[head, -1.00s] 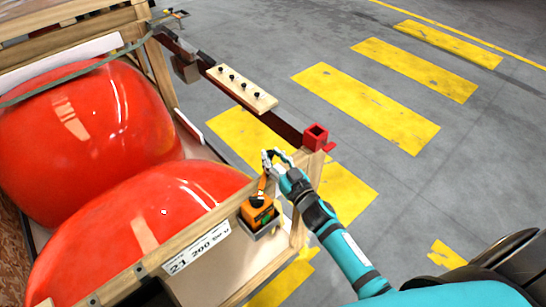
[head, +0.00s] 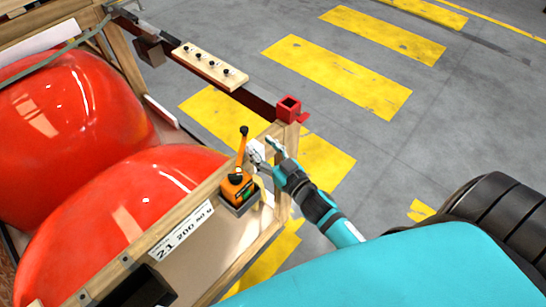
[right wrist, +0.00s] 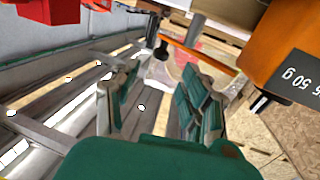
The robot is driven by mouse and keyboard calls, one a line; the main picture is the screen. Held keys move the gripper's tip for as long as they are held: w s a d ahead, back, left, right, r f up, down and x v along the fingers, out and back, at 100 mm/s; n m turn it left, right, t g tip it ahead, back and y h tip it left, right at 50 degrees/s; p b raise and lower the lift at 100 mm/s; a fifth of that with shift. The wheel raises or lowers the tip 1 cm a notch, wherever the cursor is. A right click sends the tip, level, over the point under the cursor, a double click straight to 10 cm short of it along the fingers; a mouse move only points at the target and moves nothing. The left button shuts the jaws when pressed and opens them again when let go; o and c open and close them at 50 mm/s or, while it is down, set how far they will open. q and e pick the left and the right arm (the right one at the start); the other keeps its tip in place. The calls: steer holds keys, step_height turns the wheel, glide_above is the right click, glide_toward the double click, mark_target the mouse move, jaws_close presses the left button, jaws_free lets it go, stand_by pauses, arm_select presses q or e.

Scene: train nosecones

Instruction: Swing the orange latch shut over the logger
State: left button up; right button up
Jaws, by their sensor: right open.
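The orange logger (head: 237,190) sits in a grey holder on the wooden crate's ledge, near its right end. The orange latch (head: 241,150) stands up from the logger's top, swung away from it, with a black knob at its tip. In the right wrist view the latch (right wrist: 205,57) crosses beyond the fingers, and the orange logger body (right wrist: 285,48) fills the upper right. My right gripper (head: 264,149) is open and empty, just right of the latch. Its spread fingers also show in the right wrist view (right wrist: 158,85). Whether a finger touches the latch I cannot tell. My left gripper is out of view.
Red nosecones (head: 125,210) fill the crate at left. A wooden post with a red square bracket (head: 289,108) stands close behind my right gripper. A pegged wooden strip (head: 210,65) lies on the dark rail. The floor beyond is clear.

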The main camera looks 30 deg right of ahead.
steer(key=s, duration=0.5)
steer(key=shift+s+d, duration=0.1)
steer(key=shift+d, duration=0.3)
steer(key=s+f+g+h+b, duration=0.1)
steer(key=s+f+g, duration=0.25)
steer(key=f, duration=0.75)
steer(key=s+f+g, duration=0.2)
steer(key=s+f, duration=0.2)
steer(key=f, duration=0.7)
steer(key=s+f+g+h+b, duration=0.1)
steer(key=s+f+g, duration=0.25)
steer(key=f, duration=0.75)
steer(key=s+f+g+b, duration=0.1)
steer(key=s+f+g, duration=0.3)
steer(key=s+f, duration=0.4)
steer(key=s+f+g, duration=0.3)
steer(key=s+f, duration=0.6)
steer(key=s, duration=0.8)
steer(key=shift+s+d+f+n+g+h+b, duration=0.15)
steer(key=shift+s+d+n+g+h+b, duration=0.15)
steer(key=shift+s+d+g+h+b, duration=0.1)
steer(key=shift+w, duration=0.1)
